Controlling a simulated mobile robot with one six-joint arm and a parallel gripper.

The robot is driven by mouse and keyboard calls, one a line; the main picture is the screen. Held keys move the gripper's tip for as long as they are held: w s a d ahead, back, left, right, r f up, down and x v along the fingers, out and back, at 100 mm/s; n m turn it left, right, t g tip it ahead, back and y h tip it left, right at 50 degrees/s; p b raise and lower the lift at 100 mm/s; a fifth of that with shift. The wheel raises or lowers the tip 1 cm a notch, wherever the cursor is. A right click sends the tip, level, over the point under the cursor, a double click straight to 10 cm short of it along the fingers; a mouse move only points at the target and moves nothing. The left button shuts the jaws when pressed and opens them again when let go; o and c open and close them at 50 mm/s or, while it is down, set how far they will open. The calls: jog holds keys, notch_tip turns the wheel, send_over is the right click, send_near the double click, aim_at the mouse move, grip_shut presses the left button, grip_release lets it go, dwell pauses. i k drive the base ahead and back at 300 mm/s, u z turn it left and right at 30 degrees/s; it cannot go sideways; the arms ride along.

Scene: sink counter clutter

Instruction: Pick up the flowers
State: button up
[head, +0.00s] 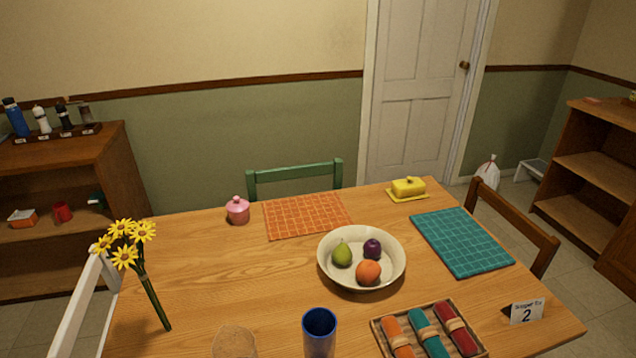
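The flowers (150,288) are a bunch of several yellow daisy-like blooms on green stems at the left of the wooden table in the head view. The blooms are at the upper left and the stems slant down to the right, with their cut end over the tabletop. No vase shows around the stems. I cannot tell whether the bunch lies flat or stands tilted. My gripper is not in view.
On the table (215,275), a clear glass (234,342) and a blue cup (319,335) stand right of the stems. A fruit bowl (335,275), a pink pot (238,212) and a napkin tray (378,328) are farther right or back. A white chair (82,300) stands at left.

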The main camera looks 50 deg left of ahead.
aim_at(142, 229)
jog(key=z, duration=0.05)
jog(key=k, duration=2.4)
jog(key=u, duration=1.9)
jog(key=i, duration=1.5)
jog(key=u, duration=0.05)
